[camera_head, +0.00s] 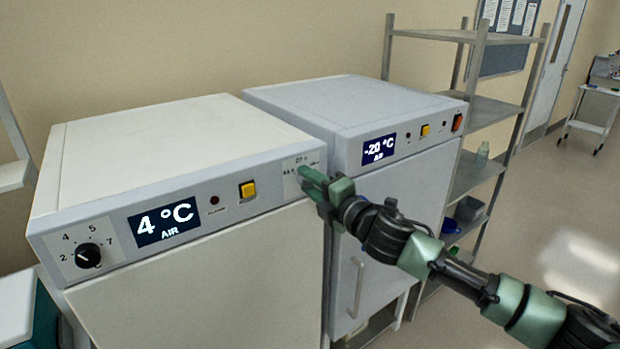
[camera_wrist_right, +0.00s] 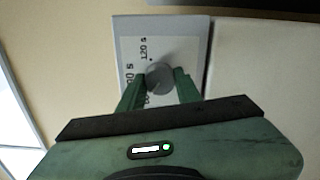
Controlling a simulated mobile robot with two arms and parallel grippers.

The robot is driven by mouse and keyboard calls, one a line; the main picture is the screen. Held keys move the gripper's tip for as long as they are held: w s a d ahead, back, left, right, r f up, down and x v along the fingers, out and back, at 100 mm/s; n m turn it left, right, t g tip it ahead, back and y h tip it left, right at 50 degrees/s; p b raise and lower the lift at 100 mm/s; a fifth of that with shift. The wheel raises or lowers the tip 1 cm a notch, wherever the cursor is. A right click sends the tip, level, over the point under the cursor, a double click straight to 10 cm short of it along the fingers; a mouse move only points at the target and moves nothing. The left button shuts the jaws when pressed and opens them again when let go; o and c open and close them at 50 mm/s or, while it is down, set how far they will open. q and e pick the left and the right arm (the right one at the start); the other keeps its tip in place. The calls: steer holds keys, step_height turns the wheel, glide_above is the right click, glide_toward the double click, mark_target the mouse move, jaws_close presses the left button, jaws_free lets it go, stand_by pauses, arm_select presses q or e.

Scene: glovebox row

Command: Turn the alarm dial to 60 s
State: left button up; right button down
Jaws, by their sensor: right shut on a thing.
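The alarm dial (camera_wrist_right: 160,78) is a round grey knob on a light label plate (camera_wrist_right: 135,50) with "120 s" and other partly hidden markings. In the head view the plate (camera_head: 290,178) is at the right end of the front panel of the left unit, and the dial is hidden behind my gripper. My right gripper (camera_head: 307,176) is at the plate, and in the right wrist view its fingers (camera_wrist_right: 158,88) are shut on the dial, one on each side. I cannot read which mark the dial points to. My left gripper is not in view.
A metal shelf (camera_head: 485,110) stands beyond; open floor lies right.

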steer(key=shift+f+n, duration=0.15)
steer(key=shift+n, duration=0.45)
steer(key=c, duration=1)
jaws_free()
steer(key=shift+s+d, duration=0.35)
steer(key=shift+s, duration=0.05)
steer(key=b+v, duration=0.2)
steer(key=v, duration=0.4)
steer(key=shift+s+d, duration=0.2)
steer(key=shift+s, duration=0.1)
